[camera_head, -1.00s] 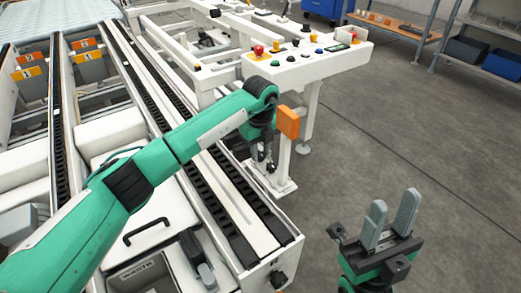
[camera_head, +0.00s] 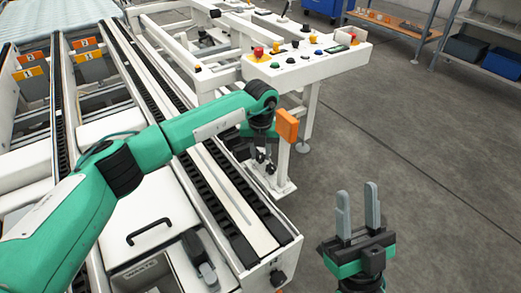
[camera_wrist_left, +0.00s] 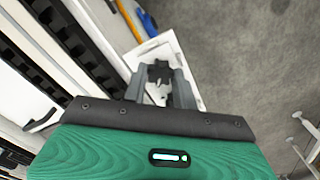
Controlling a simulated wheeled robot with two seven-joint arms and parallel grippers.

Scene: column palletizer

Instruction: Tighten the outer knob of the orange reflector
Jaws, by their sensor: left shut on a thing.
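The orange reflector (camera_head: 287,126) stands on a white post at the end of the conveyor frame, below the control panel. My left gripper (camera_head: 262,158) points down just left of the reflector, largely hidden under my wrist. Dark knobs (camera_head: 270,168) show just below it; I cannot tell outer from inner there. In the left wrist view, the fingers of my left gripper (camera_wrist_left: 160,92) are shut on a dark knob (camera_wrist_left: 160,70) above a white plate. The reflector is not clearly visible in that view. My right gripper (camera_head: 357,210) is open and empty over the floor, fingers up.
The white control panel (camera_head: 305,62) with buttons and a red emergency stop is just behind my left wrist. Conveyor rails (camera_head: 215,175) run along the left.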

